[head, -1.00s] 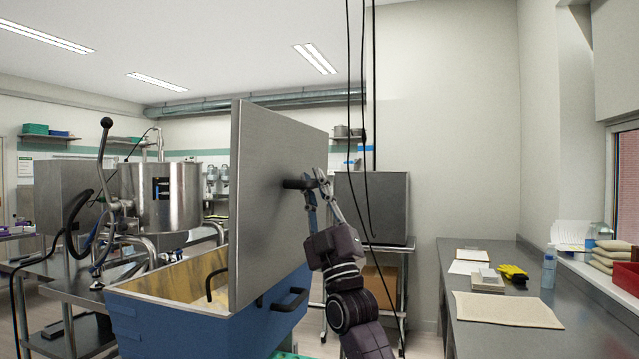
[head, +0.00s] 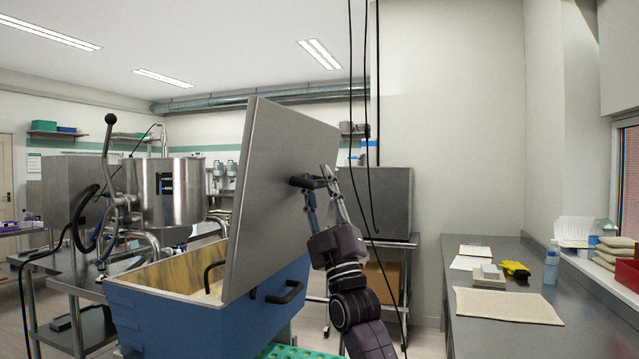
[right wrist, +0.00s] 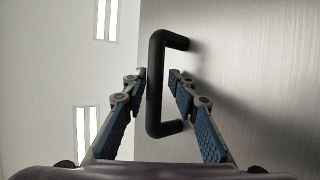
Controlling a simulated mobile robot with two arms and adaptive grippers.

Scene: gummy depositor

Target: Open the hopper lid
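The hopper lid (head: 282,185) is a large grey metal panel. It stands raised and tilted a little to the right above the blue hopper (head: 180,315), whose pale inside shows. The lid's black handle (head: 308,182) is on its right-hand face. My right gripper (head: 316,180) is at this handle. In the right wrist view, the black handle (right wrist: 155,85) runs between the two spread fingers, with gaps visible around it, so the gripper is open around the handle. My left gripper is not in view.
A steel kettle (head: 165,190) with a lever stands behind the hopper at left. Black cables (head: 366,120) hang near my right arm. A steel counter (head: 490,325) with papers and yellow gloves (head: 515,270) runs along the right. A black handle (head: 285,293) sticks out from the hopper's side.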

